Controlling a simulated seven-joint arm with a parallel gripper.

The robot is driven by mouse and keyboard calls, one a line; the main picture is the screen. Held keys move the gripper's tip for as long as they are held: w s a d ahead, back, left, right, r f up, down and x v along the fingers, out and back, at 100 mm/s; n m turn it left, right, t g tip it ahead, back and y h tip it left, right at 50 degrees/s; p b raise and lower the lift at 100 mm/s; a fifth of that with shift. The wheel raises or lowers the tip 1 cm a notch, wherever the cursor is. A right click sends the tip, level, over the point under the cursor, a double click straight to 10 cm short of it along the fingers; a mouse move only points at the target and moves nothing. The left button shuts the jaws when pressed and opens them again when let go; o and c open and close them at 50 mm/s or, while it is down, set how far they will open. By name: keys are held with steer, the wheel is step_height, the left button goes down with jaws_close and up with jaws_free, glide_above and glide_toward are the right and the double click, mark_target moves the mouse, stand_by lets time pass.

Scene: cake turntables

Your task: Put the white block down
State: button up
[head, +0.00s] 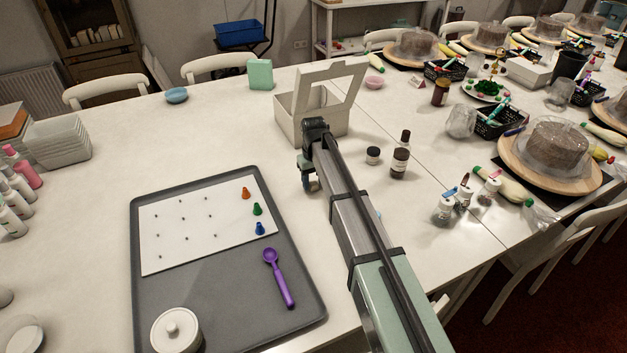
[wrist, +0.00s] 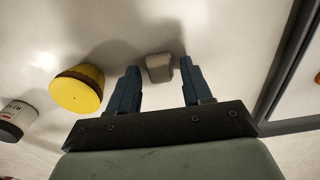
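The white block (wrist: 159,68) shows in the wrist view as a small pale grey-white block between my fingertips, with a visible gap on each side. It appears to rest on the white table, though its exact height is hard to tell. My gripper (wrist: 159,66) has its two blue fingers spread apart and is not closed on the block. In the head view my gripper (head: 310,184) is low over the table, right of the grey tray and in front of the open white box. I cannot make out the block in the head view; my arm may hide it.
The grey tray (head: 225,310) lies left of my gripper, holding a white sheet, small coloured cones, a purple scoop and a lidded white pot. The open white box (head: 290,128) stands behind. A small dark jar (head: 373,155) and brown bottle (head: 400,162) stand right.

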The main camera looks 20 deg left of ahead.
mark_target(314, 183)
steer(key=shift+o, duration=0.4)
step_height(314, 183, up, 12)
steer(key=shift+r, duration=0.15)
stand_by(0.3)
steer(key=shift+d, duration=0.1)
stand_by(0.4)
